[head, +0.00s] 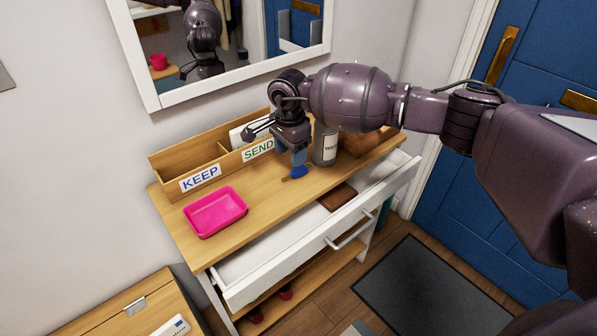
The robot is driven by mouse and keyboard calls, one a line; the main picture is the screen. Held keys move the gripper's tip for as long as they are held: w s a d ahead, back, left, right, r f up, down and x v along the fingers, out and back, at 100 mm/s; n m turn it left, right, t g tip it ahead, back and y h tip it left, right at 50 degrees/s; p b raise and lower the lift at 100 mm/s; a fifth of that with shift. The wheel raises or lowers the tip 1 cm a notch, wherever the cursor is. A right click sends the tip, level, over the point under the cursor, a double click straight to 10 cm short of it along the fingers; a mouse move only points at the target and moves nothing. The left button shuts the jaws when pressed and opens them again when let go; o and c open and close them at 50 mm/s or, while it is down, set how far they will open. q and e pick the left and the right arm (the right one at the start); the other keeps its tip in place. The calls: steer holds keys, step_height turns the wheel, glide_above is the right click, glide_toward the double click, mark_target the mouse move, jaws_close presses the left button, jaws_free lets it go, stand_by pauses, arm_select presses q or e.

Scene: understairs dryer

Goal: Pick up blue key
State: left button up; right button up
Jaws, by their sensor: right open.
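The blue key (298,172) lies on the wooden top of the console table, right of the pink tray. My right gripper (297,157) reaches in from the right and points down just above the key. Its fingers are open, with the tips very near the key. I cannot tell whether they touch it. My left gripper is not in view.
The pink tray (216,212) sits at the left of the tabletop. A wooden organizer marked KEEP and SEND (200,178) stands behind. A grey canister (325,144) is close right of the gripper. The open white drawer (290,262) holds a brown wallet (337,197).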

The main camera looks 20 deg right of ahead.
mark_target(290, 176)
steer(key=f, duration=0.7)
steer(key=shift+w+a+f+b, duration=0.1)
steer(key=shift+w+f+b, duration=0.2)
steer(key=shift+b, duration=0.1)
steer(key=c, duration=1)
